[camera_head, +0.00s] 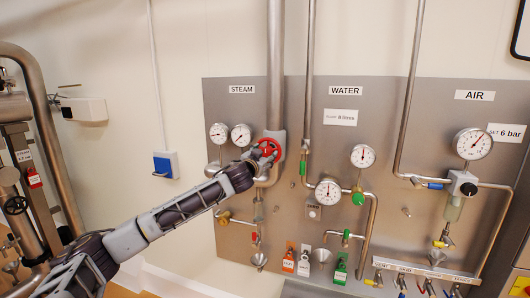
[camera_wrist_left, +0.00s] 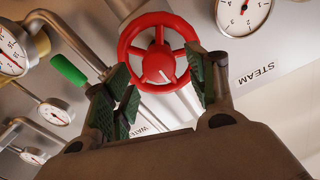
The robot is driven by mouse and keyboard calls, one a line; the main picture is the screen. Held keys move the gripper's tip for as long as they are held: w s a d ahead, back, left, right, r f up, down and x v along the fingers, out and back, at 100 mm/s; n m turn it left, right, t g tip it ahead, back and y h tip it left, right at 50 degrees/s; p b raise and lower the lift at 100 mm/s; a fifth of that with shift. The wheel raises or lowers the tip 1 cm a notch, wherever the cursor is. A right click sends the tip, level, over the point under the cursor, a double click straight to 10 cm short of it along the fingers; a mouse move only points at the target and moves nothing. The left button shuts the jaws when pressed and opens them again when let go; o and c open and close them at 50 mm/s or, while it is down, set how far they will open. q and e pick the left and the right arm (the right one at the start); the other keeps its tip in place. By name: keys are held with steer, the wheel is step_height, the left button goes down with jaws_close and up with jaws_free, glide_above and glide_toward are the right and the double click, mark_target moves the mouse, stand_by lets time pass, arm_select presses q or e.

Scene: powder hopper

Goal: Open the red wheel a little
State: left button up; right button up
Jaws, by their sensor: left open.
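The red wheel (camera_head: 269,147) is on the thick steam pipe at the left part of the grey panel. In the left wrist view the red wheel (camera_wrist_left: 148,22) faces me, with a round hub, spokes and a pale mark on the hub. My left gripper (camera_head: 259,158) is right at the wheel, its arm coming up from the lower left and partly covering the wheel's lower left side. In the wrist view the left gripper (camera_wrist_left: 162,70) is open, with its green-padded fingers on either side of the wheel's lower part. I cannot tell whether they touch the rim. My right gripper is not in view.
Steam gauges (camera_head: 219,133) sit just left of the wheel. A vertical steam pipe (camera_head: 276,60) runs above it. The water pipe (camera_head: 309,70) and water gauge (camera_head: 328,191) are to the right. A blue-and-white box (camera_head: 165,164) is on the wall at left.

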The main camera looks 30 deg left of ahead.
arm_select(q)
steer(key=shift+x, duration=0.9)
steer(key=c, duration=1)
